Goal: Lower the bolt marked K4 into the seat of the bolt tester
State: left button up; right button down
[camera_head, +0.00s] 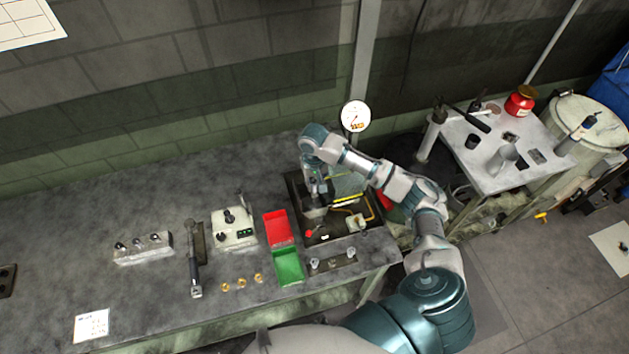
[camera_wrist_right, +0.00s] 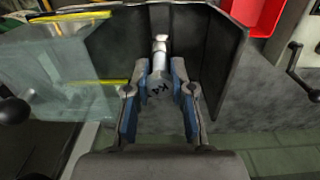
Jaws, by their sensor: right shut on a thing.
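My right gripper (camera_head: 318,197) is over the dark open-topped machine (camera_head: 294,190) at the right end of the bench. In the right wrist view its blue-sided fingers (camera_wrist_right: 160,82) are shut on the bolt marked K4 (camera_wrist_right: 161,88). In the head view the bolt is too small to make out. My left gripper is not in view.
A red bin (camera_head: 277,228) and a green bin (camera_head: 288,266) stand between box and machine. A clear panel (camera_wrist_right: 75,75) and dark plates (camera_wrist_right: 218,50) flank my right gripper. Small brass pieces (camera_head: 241,282) and a long grey tool (camera_head: 194,262) lie on the bench.

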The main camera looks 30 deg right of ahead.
jog(key=shift+f, duration=0.85)
jog(key=c, duration=0.9)
grip_release()
jog(key=shift+r, duration=0.3)
notch_tip(320, 180, up, 11)
jog(key=shift+w+r, duration=0.1)
